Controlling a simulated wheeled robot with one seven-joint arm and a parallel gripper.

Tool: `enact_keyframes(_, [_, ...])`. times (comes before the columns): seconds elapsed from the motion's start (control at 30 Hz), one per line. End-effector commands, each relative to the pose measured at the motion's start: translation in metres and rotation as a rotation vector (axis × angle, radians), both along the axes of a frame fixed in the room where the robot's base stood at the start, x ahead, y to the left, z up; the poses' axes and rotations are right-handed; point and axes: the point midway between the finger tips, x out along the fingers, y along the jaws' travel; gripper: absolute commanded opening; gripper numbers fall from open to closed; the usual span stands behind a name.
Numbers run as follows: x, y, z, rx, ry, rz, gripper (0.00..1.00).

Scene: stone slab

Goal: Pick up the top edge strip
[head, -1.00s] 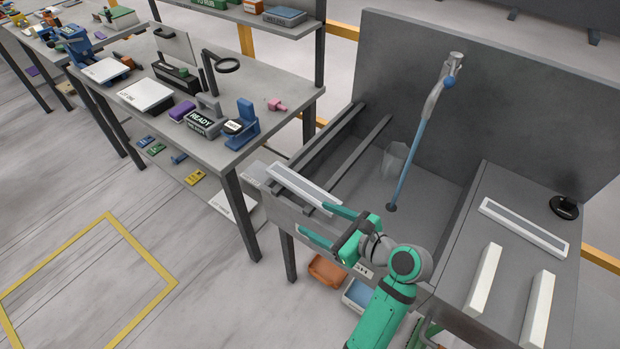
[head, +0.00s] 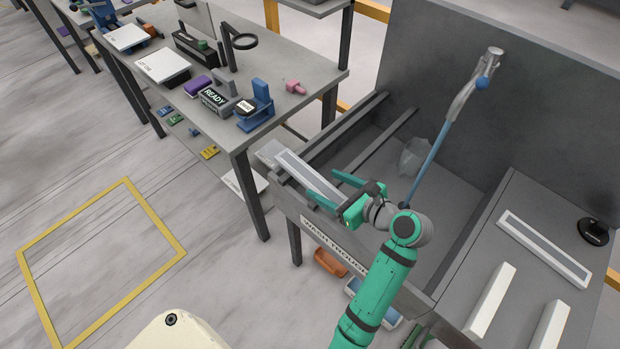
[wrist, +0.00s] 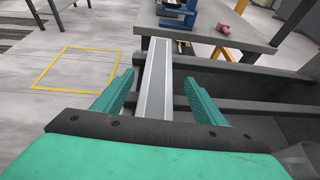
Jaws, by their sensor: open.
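A long pale strip with a grey face and white edges (head: 292,168) lies across the left end of the wash trough, near its front wall. No label shows that it is the top edge strip. My gripper (head: 322,173) is open at this strip's near end. In the wrist view the strip (wrist: 156,75) runs lengthwise between the two green fingers of my gripper (wrist: 160,80), with a gap on each side. Contact cannot be told. A similar framed strip (head: 543,247) and two plain white bars (head: 489,299) (head: 549,329) lie on the right-hand grey top.
The wash trough (head: 455,185) has dark rails (head: 385,140) and a blue-handled upright tool (head: 430,155). A black round-based item (head: 593,231) stands at right. A workbench (head: 290,75) with a READY box stands left. A yellow floor square (head: 130,190) is empty.

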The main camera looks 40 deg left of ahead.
Motion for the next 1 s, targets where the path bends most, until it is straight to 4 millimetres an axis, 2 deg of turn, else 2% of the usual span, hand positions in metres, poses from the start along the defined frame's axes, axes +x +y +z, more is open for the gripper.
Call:
enact_keyframes(0.2, [-0.002, 0.028, -0.011, -0.001, 0.003, 0.01, 0.65])
enact_keyframes(0.4, [0.001, 0.047, -0.019, 0.0, 0.002, 0.007, 0.65])
enact_keyframes(0.67, [0.002, 0.05, -0.02, 0.0, 0.0, 0.005, 0.65])
enact_keyframes(0.7, [0.002, 0.05, -0.02, 0.0, 0.0, 0.005, 0.62])
enact_keyframes(0.93, [0.002, 0.05, -0.02, 0.0, 0.0, 0.005, 0.08])
enact_keyframes(1.0, [0.002, 0.05, -0.019, 0.001, -0.001, 0.006, 0.08])
